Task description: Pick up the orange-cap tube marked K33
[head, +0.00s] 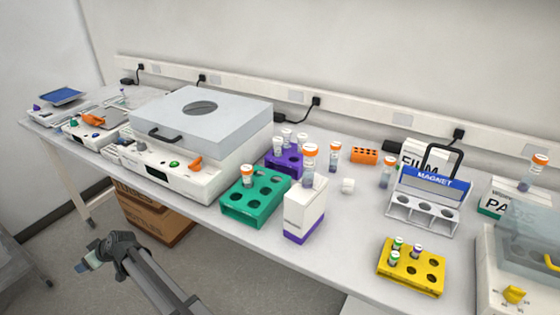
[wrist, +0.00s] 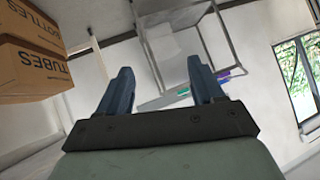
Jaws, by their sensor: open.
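Several orange-capped tubes show in the head view, and the marking K33 cannot be read on any. One is in the green rack (head: 258,203), its orange cap (head: 248,170) up. A larger one (head: 309,163) stands at the white and purple box (head: 305,212). Others are a tube (head: 335,154) behind it, a tube (head: 387,173) left of the magnet stand, and a tube (head: 533,174) at the far right. My gripper (head: 88,262) is in front of the bench, low and far from all tubes. In the wrist view it (wrist: 160,75) is open and empty.
A purple rack (head: 280,163), magnet stand (head: 425,210) and yellow rack (head: 410,272) stand among the tubes. Cardboard boxes (head: 155,218) sit under the bench.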

